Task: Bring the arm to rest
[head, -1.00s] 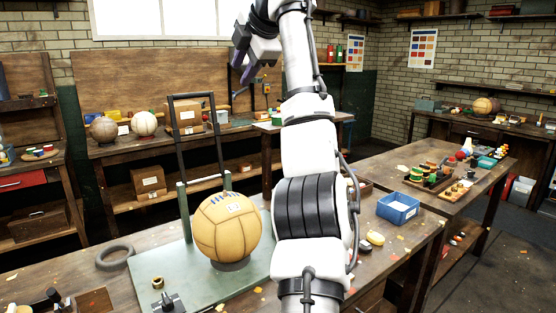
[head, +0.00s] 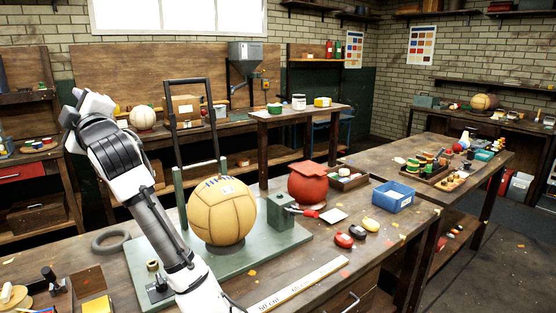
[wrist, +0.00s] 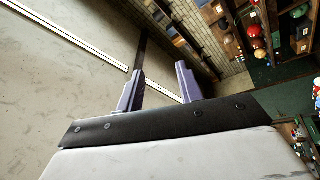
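My arm (head: 150,215) rises from the bottom of the head view and leans to the upper left, left of the tan ball. Its folded end stands above the workbench, with purple-grey parts at the far left; the fingers are hard to make out there. In the wrist view my gripper (wrist: 158,86) has its two purple fingers apart with nothing between them. A pale surface, a brick wall and shelves show beyond them.
A tan leather ball (head: 221,212) sits on a green base plate (head: 283,243) with a black upright frame (head: 211,105). A red ball (head: 308,187), a blue tray (head: 393,197) and a ruler (head: 300,285) are on the workbench. A hopper (head: 245,62) stands behind.

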